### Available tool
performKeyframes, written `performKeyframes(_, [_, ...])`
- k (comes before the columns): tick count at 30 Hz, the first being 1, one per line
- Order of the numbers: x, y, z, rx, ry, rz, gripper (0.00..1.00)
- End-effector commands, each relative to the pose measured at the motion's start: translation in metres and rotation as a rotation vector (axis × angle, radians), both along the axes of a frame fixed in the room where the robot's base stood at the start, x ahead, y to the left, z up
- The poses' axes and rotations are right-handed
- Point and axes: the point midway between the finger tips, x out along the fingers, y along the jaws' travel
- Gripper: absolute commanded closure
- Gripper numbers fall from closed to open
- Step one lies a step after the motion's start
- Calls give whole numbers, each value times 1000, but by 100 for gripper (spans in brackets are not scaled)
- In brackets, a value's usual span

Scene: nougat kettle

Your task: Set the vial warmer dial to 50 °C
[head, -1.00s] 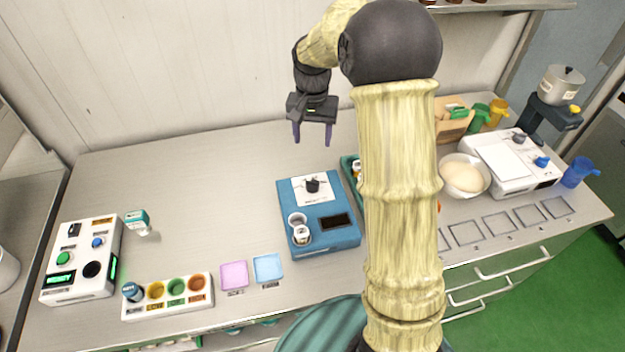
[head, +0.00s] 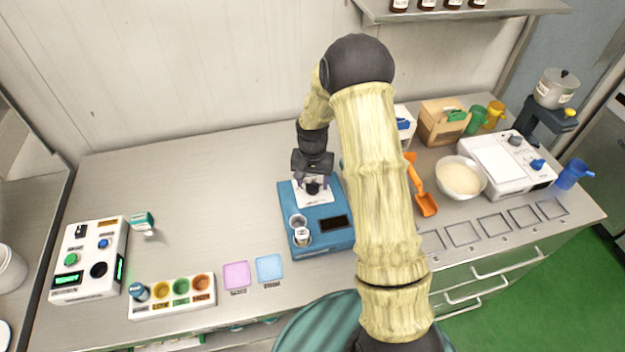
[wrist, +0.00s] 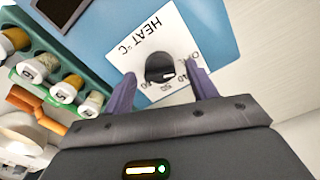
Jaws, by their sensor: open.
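The vial warmer (head: 326,232) is a blue box in the middle of the counter, with a dark display and a vial standing in one of its wells at the front left. Its black dial (head: 312,188) sits on a white plate at the back; the plate reads "HEAT °C" in the wrist view, with partly hidden numbers. My gripper (head: 312,182) is right over the dial. In the wrist view its two purple fingers (wrist: 160,88) are apart, one on each side of the dial (wrist: 160,68). I cannot tell whether they touch it.
A green rack (wrist: 50,65) of capped vials stands beside the warmer. An orange scoop (head: 422,190) and a bowl of powder (head: 460,177) lie to the right. Pink and blue pads (head: 270,268) lie in front left. The counter left of the warmer is mostly clear.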

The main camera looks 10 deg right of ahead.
Motion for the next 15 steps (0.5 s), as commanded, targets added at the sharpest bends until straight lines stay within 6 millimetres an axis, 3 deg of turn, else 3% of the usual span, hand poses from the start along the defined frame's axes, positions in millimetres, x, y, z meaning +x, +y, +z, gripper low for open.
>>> performKeyframes(12, [0,0,-11,0,-1,0,42])
performKeyframes(15, [0,0,-11,0,-1,0,62])
